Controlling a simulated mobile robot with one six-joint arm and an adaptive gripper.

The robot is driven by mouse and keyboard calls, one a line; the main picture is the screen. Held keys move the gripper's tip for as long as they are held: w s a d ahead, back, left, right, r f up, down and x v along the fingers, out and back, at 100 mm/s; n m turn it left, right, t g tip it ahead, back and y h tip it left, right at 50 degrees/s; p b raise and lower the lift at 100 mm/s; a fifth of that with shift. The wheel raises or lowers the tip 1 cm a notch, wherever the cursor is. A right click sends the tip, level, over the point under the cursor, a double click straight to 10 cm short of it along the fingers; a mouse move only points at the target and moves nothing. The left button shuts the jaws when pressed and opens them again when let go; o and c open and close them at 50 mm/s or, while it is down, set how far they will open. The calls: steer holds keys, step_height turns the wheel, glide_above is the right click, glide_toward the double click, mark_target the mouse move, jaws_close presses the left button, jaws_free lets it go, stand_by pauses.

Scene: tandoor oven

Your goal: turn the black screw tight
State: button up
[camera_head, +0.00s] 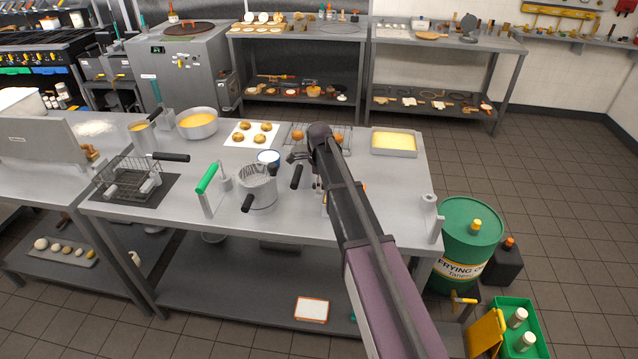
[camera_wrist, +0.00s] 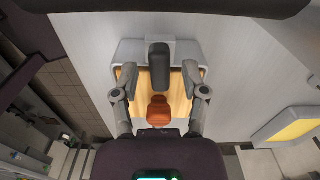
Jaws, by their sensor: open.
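In the wrist view, a black rounded piece (camera_wrist: 160,66), which looks like the black screw, stands out from a grey metal holder (camera_wrist: 128,52). A wooden board (camera_wrist: 146,88) lies under it, with an orange-brown knob-like piece (camera_wrist: 158,112) nearer my palm. My gripper (camera_wrist: 160,76) is open, one finger on each side of the black piece. A gap shows on both sides, and nothing is held. Depth between fingertips and screw is hard to judge. In the head view, my arm covers most of this spot on the steel table (camera_head: 400,185).
A pot (camera_head: 258,188) and green-handled tool (camera_head: 207,180) stand left of my arm. A tray of yellow filling (camera_head: 394,143) lies to the right, also in the wrist view (camera_wrist: 290,126). A metal stand (camera_head: 430,215) sits at the table's right edge, with a green barrel (camera_head: 465,235) beyond.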

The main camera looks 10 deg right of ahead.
steer(key=shift+r+p, duration=3.25)
steer(key=shift+r, duration=0.2)
steer(key=s+d+f+n+b, duration=0.1)
steer(key=s+d+n, duration=0.1)
steer(key=s+n, duration=0.4)
steer(key=s+d+f+n+b, duration=0.1)
steer(key=s+d+n, duration=0.1)
steer(key=s+n, duration=0.5)
steer(key=s+d+f+n+b, duration=0.1)
steer(key=s+n, duration=0.6)
steer(key=s, duration=0.8)
steer(key=shift+d+f, duration=0.25)
steer(key=shift+d, duration=0.5)
steer(key=shift+s+d, duration=0.1)
